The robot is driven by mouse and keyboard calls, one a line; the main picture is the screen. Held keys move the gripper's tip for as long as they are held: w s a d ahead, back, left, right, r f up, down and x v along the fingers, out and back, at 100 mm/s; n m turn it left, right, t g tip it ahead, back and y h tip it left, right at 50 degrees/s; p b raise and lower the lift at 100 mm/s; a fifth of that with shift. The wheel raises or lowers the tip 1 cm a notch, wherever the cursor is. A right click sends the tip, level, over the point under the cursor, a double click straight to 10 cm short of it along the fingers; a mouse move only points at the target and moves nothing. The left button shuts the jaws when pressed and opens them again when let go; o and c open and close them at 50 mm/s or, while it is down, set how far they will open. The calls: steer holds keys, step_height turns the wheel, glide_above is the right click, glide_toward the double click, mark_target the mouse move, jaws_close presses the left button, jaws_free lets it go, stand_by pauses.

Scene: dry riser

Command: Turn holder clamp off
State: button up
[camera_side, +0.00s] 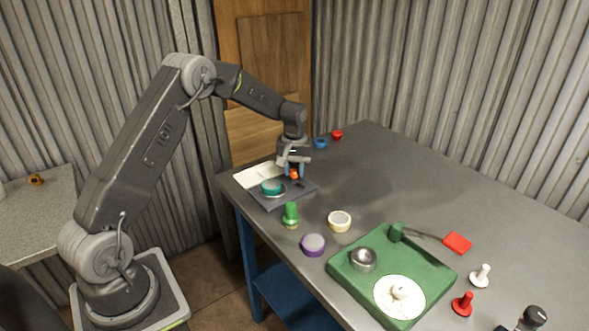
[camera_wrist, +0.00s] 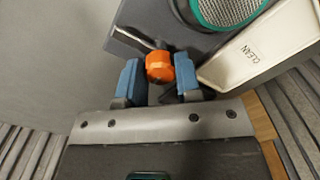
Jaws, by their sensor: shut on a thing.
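The holder is a dark grey plate (camera_side: 268,203) near the table's far left edge, with a teal-rimmed mesh disc (camera_side: 272,187) on it. Its clamp has an orange knob (camera_side: 294,175), also seen in the wrist view (camera_wrist: 159,66), with a dark metal bar beside it. My gripper (camera_side: 293,169) is over the holder's right side, pointing down. In the wrist view its two blue fingers (camera_wrist: 159,80) stand on either side of the orange knob, shut on it. The clamp's lower part is partly hidden by the fingers.
A green bottle (camera_side: 291,214), purple-rimmed disc (camera_side: 313,244) and cream ring (camera_side: 340,221) stand nearer. A green base (camera_side: 430,277) with a bowl and white dial is at front right.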

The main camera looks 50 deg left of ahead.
mark_target(295, 170)
stand_by(0.4)
steer(key=o, duration=0.9)
step_height(295, 170, up, 14)
steer(key=shift+f, duration=0.1)
steer(key=s+d+r+m+t, duration=0.3)
steer(key=s+d+r+m, duration=0.1)
steer(key=s+d+r, duration=0.85)
steer(key=s+d+f+m+t, duration=0.1)
steer(key=s+d+f, duration=0.1)
steer(key=s, duration=0.4)
steer(key=s+d+f+m, duration=0.1)
steer(key=s+d+m, duration=0.1)
steer(key=s, duration=0.3)
steer(key=s+d+f+m+t, duration=0.1)
steer(key=s+d+f+m, duration=0.1)
steer(key=s, duration=0.4)
steer(key=shift+s+d+f+t, duration=0.3)
steer(key=shift+s+d, duration=0.05)
steer(key=shift+d, duration=0.35)
